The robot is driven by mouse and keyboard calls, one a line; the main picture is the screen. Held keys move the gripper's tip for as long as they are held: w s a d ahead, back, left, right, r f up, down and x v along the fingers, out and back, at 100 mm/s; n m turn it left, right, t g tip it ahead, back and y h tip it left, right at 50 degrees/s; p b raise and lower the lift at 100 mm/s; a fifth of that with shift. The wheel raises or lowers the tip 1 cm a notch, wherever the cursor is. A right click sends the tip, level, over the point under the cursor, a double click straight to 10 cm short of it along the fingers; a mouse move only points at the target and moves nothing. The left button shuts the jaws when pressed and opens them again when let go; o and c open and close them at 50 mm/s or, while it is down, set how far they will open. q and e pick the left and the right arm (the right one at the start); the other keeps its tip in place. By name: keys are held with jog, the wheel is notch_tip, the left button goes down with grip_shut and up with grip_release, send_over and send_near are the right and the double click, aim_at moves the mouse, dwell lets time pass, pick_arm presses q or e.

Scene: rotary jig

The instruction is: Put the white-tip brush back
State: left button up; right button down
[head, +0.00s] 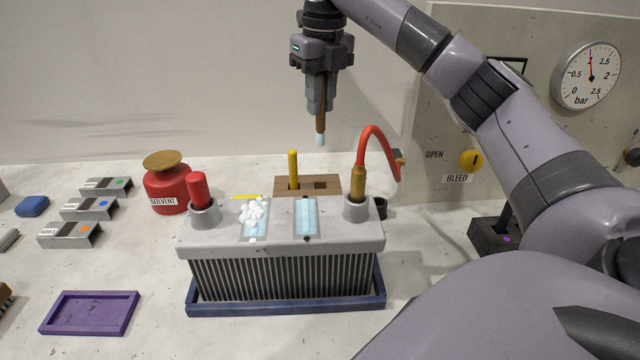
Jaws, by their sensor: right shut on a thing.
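My right gripper (320,100) is shut on the white-tip brush (321,122), a brown stick with a pale tip. The brush hangs upright in the air, tip down, above and a little behind the jig, with clear space under it. Below it, a brown wooden block (333,191) stands behind the jig. A yellow stick (293,168) stands upright in its left part, and a dark empty slot shows in its right part. My left gripper is not in view.
A grey finned jig (285,245) in a blue tray (285,309) holds a red plug (198,190) and a brass fitting with a red hose (372,135). A red solvent pot (167,190), labelled grey brackets (88,208) and a purple tray (90,313) stand left. A gauge panel (470,90) is right.

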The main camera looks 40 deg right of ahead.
aim_at(323, 113)
notch_tip(323, 113, down, 10)
jog(key=shift+r, duration=0.1)
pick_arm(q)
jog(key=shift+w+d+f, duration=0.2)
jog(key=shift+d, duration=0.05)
pick_arm(e)
jog(key=shift+f, duration=2.4)
jog(key=shift+f, duration=0.2)
jog(key=c, duration=1.1)
grip_release()
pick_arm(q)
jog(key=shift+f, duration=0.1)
pick_arm(e)
jog(key=shift+r, duration=0.2)
jog(key=r, duration=1.1)
jog(key=shift+s+a+r, duration=0.1)
jog(key=shift+s, duration=0.3)
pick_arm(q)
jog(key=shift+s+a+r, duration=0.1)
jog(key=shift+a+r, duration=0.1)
pick_arm(e)
jog(key=shift+r, duration=0.4)
